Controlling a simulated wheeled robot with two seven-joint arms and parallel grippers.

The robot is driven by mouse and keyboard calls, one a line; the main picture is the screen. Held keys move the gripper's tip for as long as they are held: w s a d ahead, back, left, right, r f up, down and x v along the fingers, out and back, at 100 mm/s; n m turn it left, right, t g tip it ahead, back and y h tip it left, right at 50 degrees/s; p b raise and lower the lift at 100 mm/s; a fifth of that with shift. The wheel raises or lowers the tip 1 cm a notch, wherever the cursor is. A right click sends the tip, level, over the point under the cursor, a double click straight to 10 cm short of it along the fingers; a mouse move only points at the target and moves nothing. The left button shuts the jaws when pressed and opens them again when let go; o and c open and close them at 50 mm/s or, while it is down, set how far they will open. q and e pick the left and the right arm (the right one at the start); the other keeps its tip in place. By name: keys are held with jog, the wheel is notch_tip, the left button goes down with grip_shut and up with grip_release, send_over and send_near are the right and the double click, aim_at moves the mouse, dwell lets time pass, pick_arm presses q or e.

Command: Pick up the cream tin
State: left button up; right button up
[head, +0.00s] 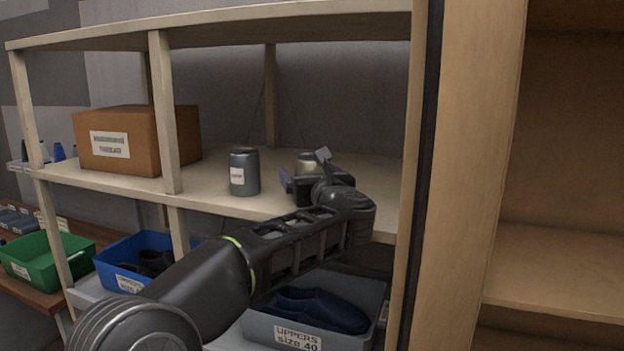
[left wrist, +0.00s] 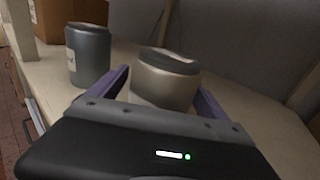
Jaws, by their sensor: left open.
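The cream tin (head: 308,163) stands on the upper wooden shelf, partly hidden behind my left gripper (head: 305,172) in the head view. In the left wrist view the cream tin (left wrist: 165,80) has a pale body and a dark lid. It stands between the two purple-lined fingers of my left gripper (left wrist: 160,88), which are open on either side of it. Whether a finger touches it I cannot tell. The lower part of the tin is hidden by the gripper body. My right gripper is in neither view.
A grey-blue tin (head: 244,172) with a white label stands to the left on the same shelf. A brown cardboard box (head: 137,140) is further left. A shelf post (head: 165,112) and a tall wooden cabinet side (head: 473,180) bound the space. A grey bin (head: 366,299) with dark shoes is below.

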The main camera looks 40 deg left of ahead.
pick_arm(q)
jog(key=shift+c, duration=0.5)
jog(key=c, duration=1.8)
